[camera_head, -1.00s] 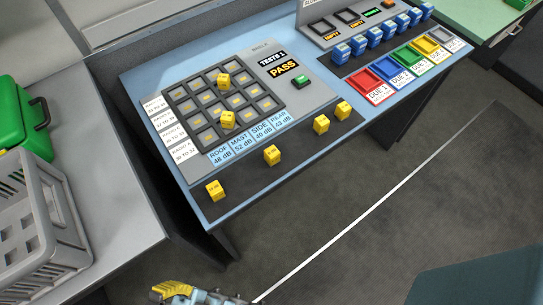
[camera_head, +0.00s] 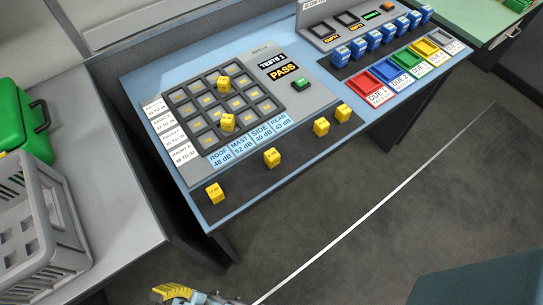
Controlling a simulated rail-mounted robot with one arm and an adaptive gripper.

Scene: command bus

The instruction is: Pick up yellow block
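Several yellow blocks are on the blue-topped table (camera_head: 135,84). Two sit in the dark grid board (camera_head: 257,86): one yellow block (camera_head: 224,83) toward the back and another (camera_head: 228,123) in the front part. The others stand on the dark strip along the front edge: a block at the left (camera_head: 215,193), one to its right (camera_head: 272,157), and a pair farther right (camera_head: 321,127) and (camera_head: 343,113). Part of my arm with a yellow piece shows at the bottom edge, well apart from the blocks. Its fingertips cannot be made out.
Blue blocks (camera_head: 375,43) stand in a row at the back right, behind coloured trays (camera_head: 369,82). A green button (camera_head: 302,84) is beside the grid. A grey crate (camera_head: 38,225) and green case (camera_head: 22,118) are on the left counter. The floor in front is clear.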

